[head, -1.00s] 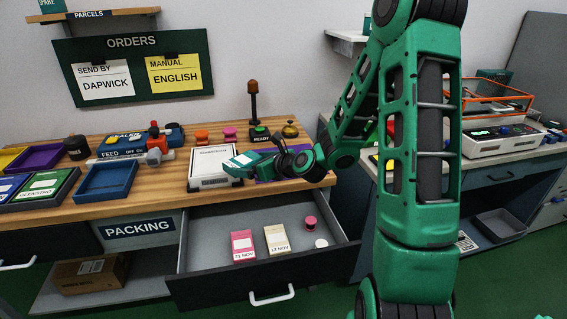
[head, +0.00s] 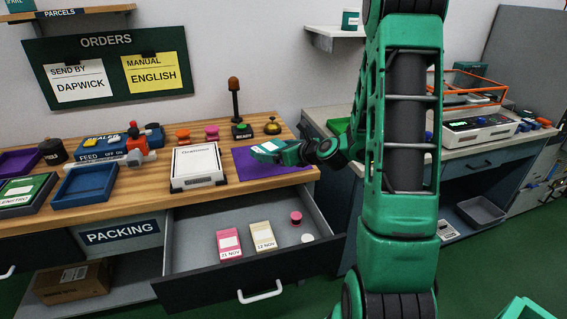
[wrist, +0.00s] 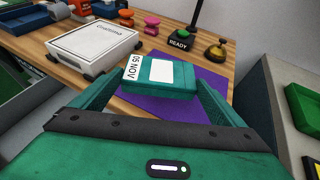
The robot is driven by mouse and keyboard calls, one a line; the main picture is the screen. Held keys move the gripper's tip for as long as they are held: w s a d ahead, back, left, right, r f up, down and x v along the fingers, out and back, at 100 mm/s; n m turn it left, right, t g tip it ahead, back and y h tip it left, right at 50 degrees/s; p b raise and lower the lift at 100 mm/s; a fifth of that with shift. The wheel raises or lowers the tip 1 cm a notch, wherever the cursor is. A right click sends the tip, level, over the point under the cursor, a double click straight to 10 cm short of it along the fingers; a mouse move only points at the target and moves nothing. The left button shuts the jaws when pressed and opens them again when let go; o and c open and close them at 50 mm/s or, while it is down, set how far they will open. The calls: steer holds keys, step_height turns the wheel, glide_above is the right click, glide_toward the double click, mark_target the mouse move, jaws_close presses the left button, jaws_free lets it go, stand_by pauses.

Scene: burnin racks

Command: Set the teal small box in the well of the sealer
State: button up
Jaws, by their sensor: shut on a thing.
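The teal small box (wrist: 160,77) has a white label and a tag reading 05 NOV. My gripper (wrist: 155,88) is shut on it and holds it over the purple mat in the wrist view. In the head view the teal box (head: 268,147) shows at the tip of my gripper (head: 282,151), above the right end of the packing bench. The sealer (head: 105,147) is a blue machine with a FEED label at the back left of the bench, well away from my gripper. Its well cannot be made out clearly.
A white box-shaped device (head: 197,167) stands between my gripper and the sealer. A blue tray (head: 85,186) lies in front of the sealer. The purple mat (head: 262,172), READY button (head: 242,131) and bell (head: 272,127) are near. An open drawer (head: 205,264) juts out below.

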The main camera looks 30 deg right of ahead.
glide_above(288, 169)
step_height(288, 169, down, 4)
steer(key=shift+f, duration=2.05)
steer(key=shift+f, duration=0.1)
steer(key=o, duration=0.8)
